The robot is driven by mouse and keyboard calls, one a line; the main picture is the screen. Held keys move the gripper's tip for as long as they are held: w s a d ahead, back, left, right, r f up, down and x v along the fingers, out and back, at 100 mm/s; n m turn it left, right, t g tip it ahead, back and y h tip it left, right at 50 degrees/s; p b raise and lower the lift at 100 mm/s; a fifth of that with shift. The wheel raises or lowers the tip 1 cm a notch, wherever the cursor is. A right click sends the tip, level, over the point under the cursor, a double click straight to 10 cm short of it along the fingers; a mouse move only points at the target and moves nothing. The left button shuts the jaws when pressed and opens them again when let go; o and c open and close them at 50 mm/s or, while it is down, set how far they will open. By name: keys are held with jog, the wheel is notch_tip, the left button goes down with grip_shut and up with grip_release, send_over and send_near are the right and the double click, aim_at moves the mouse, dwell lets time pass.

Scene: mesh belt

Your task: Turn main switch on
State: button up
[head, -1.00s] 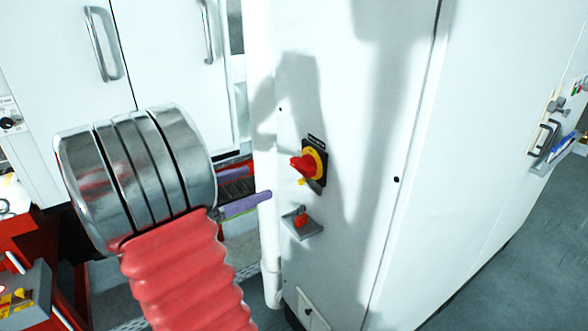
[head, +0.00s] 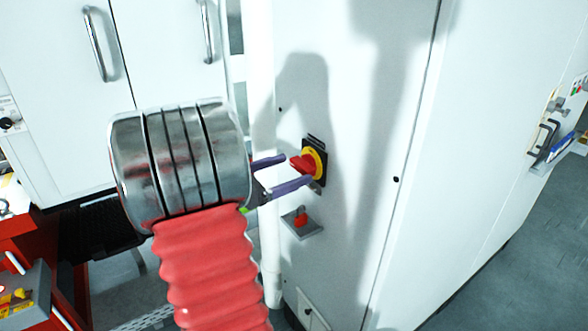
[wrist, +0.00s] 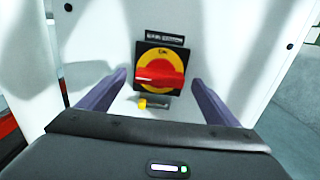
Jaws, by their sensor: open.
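The main switch (head: 304,163) is a red rotary handle on a yellow disc and black square plate, mounted on a white cabinet. In the wrist view its red handle (wrist: 160,74) lies roughly horizontal, with a label above and a small yellow part below. My gripper (head: 297,170) is open and empty, with purple fingers reaching toward the switch. In the wrist view the gripper (wrist: 160,88) has one finger on each side of the switch, with gaps to the handle. I cannot tell exactly how far the fingertips are from the plate.
A small bracket with a red part (head: 301,222) sticks out of the cabinet (head: 380,70) below the switch. A vertical white pipe (head: 270,255) runs beside the cabinet's left edge. A red cart (head: 30,240) stands at the lower left. Open floor (head: 520,250) lies to the right.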

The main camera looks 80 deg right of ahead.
jog(key=shift+x, duration=1.2)
jog(key=shift+c, duration=0.3)
jog(key=c, duration=0.9)
jog(key=shift+w+a, duration=0.1)
jog(key=shift+a, duration=0.1)
jog(key=shift+c, duration=0.5)
jog(key=shift+d, duration=0.15)
